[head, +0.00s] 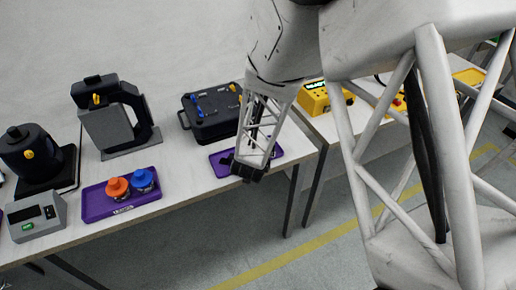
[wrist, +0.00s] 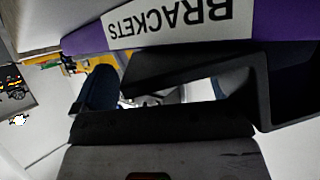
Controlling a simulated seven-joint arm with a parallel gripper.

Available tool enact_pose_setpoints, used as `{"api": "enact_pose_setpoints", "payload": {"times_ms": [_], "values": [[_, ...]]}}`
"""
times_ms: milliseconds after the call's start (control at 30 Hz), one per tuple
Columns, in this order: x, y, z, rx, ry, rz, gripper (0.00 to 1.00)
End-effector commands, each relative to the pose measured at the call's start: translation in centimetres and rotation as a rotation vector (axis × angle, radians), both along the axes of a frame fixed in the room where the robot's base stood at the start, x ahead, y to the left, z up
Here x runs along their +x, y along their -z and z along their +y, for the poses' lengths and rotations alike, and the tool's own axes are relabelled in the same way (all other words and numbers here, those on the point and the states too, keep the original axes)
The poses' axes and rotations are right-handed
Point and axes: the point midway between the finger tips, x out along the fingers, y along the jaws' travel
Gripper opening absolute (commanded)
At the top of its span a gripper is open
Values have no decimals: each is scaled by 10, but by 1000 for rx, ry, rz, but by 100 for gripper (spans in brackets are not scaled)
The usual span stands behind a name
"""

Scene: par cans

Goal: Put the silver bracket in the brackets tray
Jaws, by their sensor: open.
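The purple brackets tray (head: 222,162) lies on the table's right part in the head view, partly hidden by my arm. In the wrist view its purple front edge (wrist: 85,38) and white BRACKETS label (wrist: 180,25) fill the top, upside down. My gripper (head: 246,172) is at the tray's front edge, close to the label. Its dark jaws show large in the wrist view and are open. I cannot make out the silver bracket in either view. Pale shapes show through the gap between the jaws, too unclear to name.
A black case (head: 210,115) stands behind the tray. Left of it are a grey-black machine (head: 108,125) and a purple tray (head: 95,205) holding an orange (head: 117,187) and a blue object (head: 143,180). A yellow box (head: 318,98) stands on the table to the right.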

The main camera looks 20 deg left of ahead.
Motion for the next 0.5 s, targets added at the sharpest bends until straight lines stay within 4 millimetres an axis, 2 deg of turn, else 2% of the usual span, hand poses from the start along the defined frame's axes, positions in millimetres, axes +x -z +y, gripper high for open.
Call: {"api": "enact_pose_setpoints", "payload": {"times_ms": [333,367,500], "values": [[0,0,0,0,0,0,100],[0,0,0,0,0,0,98],[0,0,0,0,0,0,77]]}}
